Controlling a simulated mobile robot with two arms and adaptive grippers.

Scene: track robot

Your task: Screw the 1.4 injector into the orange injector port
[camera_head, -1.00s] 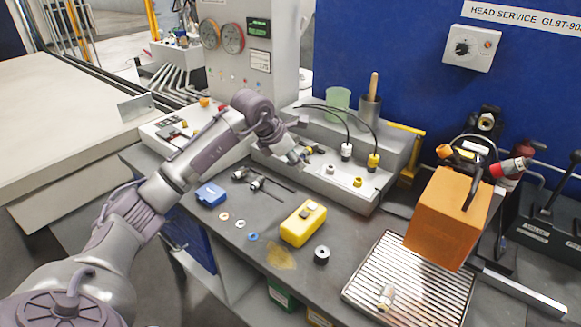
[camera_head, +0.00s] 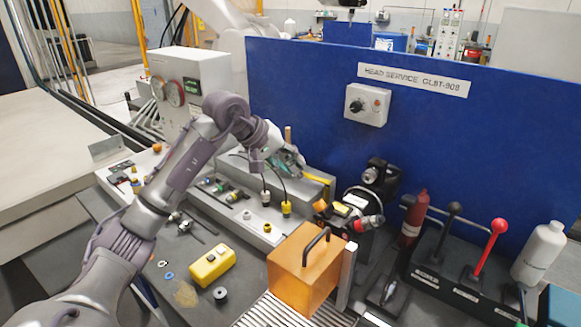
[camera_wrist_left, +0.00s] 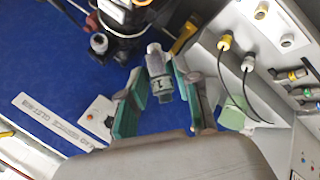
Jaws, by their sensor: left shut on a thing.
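My left gripper (camera_head: 288,160) is raised over the back of the bench, near the blue wall. In the left wrist view its green-padded fingers (camera_wrist_left: 162,100) are closed around a grey injector (camera_wrist_left: 158,72) with a dark marking that reads partly as "1". In the head view the injector is hardly visible behind the fingers. The dark machine head (camera_head: 362,203) stands to the right of the gripper, with an orange fitting (camera_head: 320,205) on its left side that looks like the orange port. The injector is apart from it. My right gripper is out of view.
An orange box with a black handle (camera_head: 305,272) stands before the machine head. A grey ledge (camera_head: 232,212) with cabled connectors is below the gripper. A yellow case (camera_head: 212,264) lies on the bench. Levers (camera_head: 490,245) and a white bottle (camera_head: 540,250) stand right.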

